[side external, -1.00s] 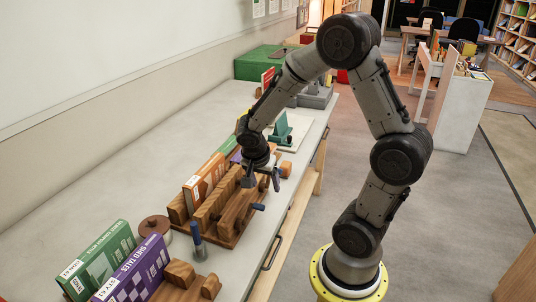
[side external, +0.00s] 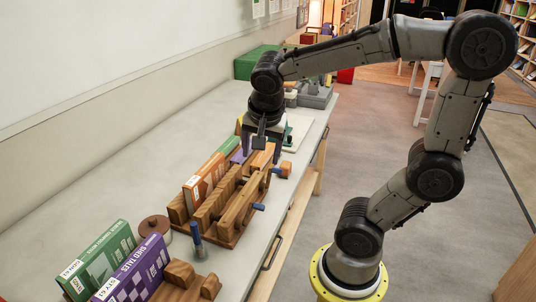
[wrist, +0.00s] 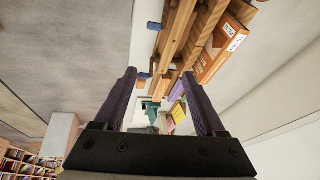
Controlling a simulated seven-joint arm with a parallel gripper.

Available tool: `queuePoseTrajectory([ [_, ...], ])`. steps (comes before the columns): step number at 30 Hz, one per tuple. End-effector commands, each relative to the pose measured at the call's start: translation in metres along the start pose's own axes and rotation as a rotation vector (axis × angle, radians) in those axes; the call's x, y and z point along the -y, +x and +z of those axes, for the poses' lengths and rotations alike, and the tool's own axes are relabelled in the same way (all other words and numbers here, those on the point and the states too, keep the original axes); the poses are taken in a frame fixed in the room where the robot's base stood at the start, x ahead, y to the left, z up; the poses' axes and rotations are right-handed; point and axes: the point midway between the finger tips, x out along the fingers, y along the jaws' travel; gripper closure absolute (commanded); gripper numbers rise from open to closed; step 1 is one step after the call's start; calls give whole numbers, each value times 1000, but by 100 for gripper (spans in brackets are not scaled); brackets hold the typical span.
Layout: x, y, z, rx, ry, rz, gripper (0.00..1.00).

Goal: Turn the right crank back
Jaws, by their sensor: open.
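A wooden press (side external: 215,228) on the bench holds an orange book (side external: 205,180) upright between its boards. One crank's blue handle (side external: 258,207) sticks out from its near front; it also shows in the wrist view (wrist: 154,26). A second blue handle (side external: 276,171), farther along beside a wooden block (side external: 286,169), shows in the wrist view too (wrist: 143,75). Which crank counts as right I cannot tell. My gripper (side external: 262,153) is open, fingers pointing down, above the far end of the press. In the wrist view nothing is gripped between the fingers (wrist: 160,76).
A green book (side external: 100,258) and a purple book (side external: 138,270) stand at the near end, beside a blue-handled upright tool (side external: 197,240) and a round brown wooden piece (side external: 154,228). A green box (side external: 255,62) is at the back. The bench along the wall is clear.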

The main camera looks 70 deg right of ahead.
Motion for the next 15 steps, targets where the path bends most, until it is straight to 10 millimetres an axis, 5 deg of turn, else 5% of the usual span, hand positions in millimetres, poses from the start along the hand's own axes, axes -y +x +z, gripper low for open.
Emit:
queuePoseTrajectory([
  [15,-19,-29,24,52,-263,-140,28],
])
